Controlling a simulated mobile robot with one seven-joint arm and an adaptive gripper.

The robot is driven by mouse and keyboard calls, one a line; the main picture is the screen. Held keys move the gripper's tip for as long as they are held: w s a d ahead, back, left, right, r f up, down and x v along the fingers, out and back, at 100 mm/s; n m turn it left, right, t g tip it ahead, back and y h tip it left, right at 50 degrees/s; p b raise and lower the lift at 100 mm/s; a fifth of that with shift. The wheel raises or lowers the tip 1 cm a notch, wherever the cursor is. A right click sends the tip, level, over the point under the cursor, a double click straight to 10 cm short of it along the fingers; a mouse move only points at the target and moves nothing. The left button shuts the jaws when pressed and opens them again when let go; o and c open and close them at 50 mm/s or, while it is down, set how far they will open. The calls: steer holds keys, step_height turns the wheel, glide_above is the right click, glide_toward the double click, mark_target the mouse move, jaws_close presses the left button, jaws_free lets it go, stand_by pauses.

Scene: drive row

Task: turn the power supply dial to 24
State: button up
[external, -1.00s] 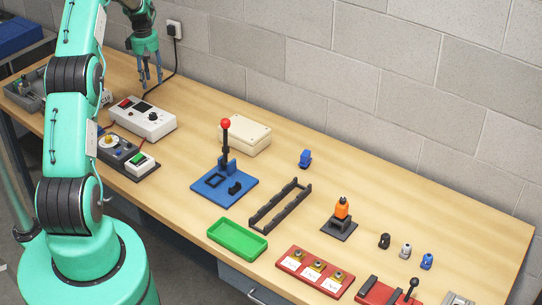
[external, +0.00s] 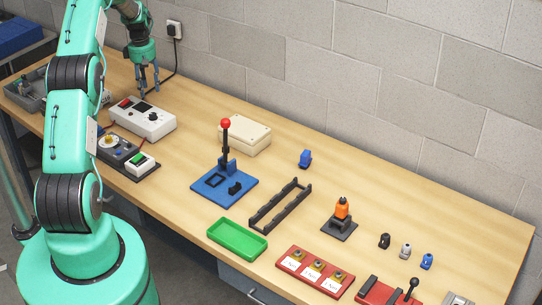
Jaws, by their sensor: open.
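The power supply (external: 142,122) is a light grey box near the back left of the bench. Its top carries a red part at the left, a dark display (external: 145,106) and a black dial (external: 154,116) on the right half. The dial's setting is too small to read. My gripper (external: 149,93) points down behind the power supply, above and beyond it in the picture, with its fingers apart and empty. It appears apart from the dial.
A black cable runs from the wall socket (external: 175,29) down behind my gripper. A blue lever press (external: 224,186) and a beige box (external: 245,134) stand to the right.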

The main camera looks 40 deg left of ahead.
mark_target(153, 114)
steer(key=f, duration=1.1)
steer(key=shift+w+f+p, duration=0.2)
steer(key=shift+f+p, duration=0.15)
steer(key=shift+p, duration=0.05)
jaws_close()
